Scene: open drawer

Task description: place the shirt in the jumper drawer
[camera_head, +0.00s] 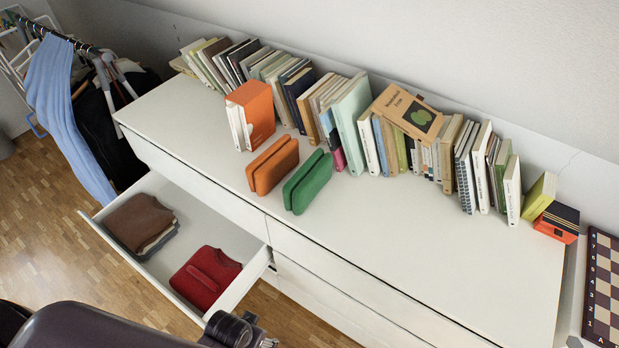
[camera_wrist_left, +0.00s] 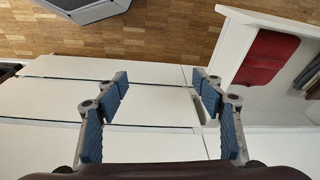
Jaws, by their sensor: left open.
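The open drawer (camera_head: 152,182) holds a stack of brown and grey folded garments (camera_head: 140,222) at its left end and a red folded garment (camera_head: 206,277) at its right end. The red garment also shows in the left wrist view (camera_wrist_left: 268,57). An orange folded item (camera_head: 272,165) and a green folded item (camera_head: 308,182) stand on the dresser top. I cannot tell which one is the shirt. My left gripper (camera_wrist_left: 160,80) is open and empty in front of the closed drawer fronts, beside the open drawer. My right gripper is out of view.
The white dresser top (camera_head: 430,255) is clear along its front. A clothes rack (camera_head: 75,45) stands at the left, and a chessboard (camera_head: 603,285) is at the far right.

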